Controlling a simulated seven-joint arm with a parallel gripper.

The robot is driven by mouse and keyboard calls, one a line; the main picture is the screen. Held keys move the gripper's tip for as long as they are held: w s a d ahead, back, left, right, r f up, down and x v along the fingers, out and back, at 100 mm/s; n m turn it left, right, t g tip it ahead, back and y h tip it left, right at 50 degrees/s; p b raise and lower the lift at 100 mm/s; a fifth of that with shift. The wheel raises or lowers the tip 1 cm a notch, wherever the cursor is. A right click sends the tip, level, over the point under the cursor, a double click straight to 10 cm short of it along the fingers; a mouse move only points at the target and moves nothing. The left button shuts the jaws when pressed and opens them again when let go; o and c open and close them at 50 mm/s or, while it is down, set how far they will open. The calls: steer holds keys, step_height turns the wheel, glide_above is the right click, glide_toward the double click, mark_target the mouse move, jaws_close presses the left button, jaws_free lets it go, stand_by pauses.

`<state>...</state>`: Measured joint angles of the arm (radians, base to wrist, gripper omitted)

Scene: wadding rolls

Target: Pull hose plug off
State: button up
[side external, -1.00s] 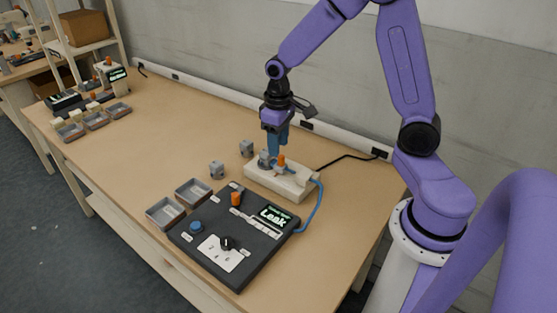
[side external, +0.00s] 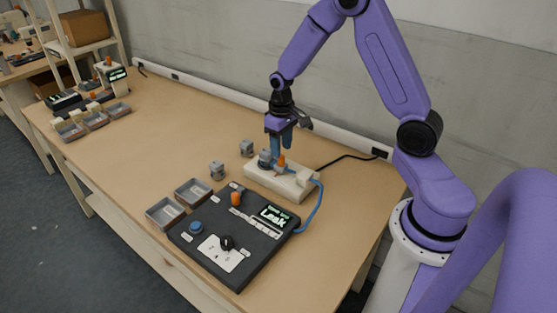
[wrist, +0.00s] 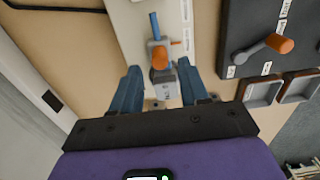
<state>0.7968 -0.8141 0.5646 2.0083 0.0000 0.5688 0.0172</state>
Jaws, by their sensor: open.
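A pale block (side external: 284,183) on the table carries a grey plug-like piece (side external: 265,159) and an orange part (side external: 282,161). In the wrist view the grey piece (wrist: 163,82) lies along the block with the orange part (wrist: 160,58) and a short blue tube (wrist: 155,25) beyond it. My gripper (side external: 280,148) is over the block, pointing down. Its blue fingers are apart, one on each side of the grey piece in the wrist view (wrist: 162,76). I cannot tell whether they touch it. A blue hose (side external: 318,205) runs from the block's right end to a dark panel.
The dark control panel (side external: 250,250) with a screen reading "Leak" (side external: 274,216) and an orange-tipped lever (side external: 236,198) stands in front. Two grey trays (side external: 166,212) and two loose grey cubes (side external: 217,170) are to the left.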

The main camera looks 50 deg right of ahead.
steer(key=shift+f, duration=0.1)
stand_by(0.3)
steer(key=shift+f, duration=2.3)
steer(key=c, duration=0.5)
steer(key=shift+s, duration=2.4)
steer(key=o, duration=0.5)
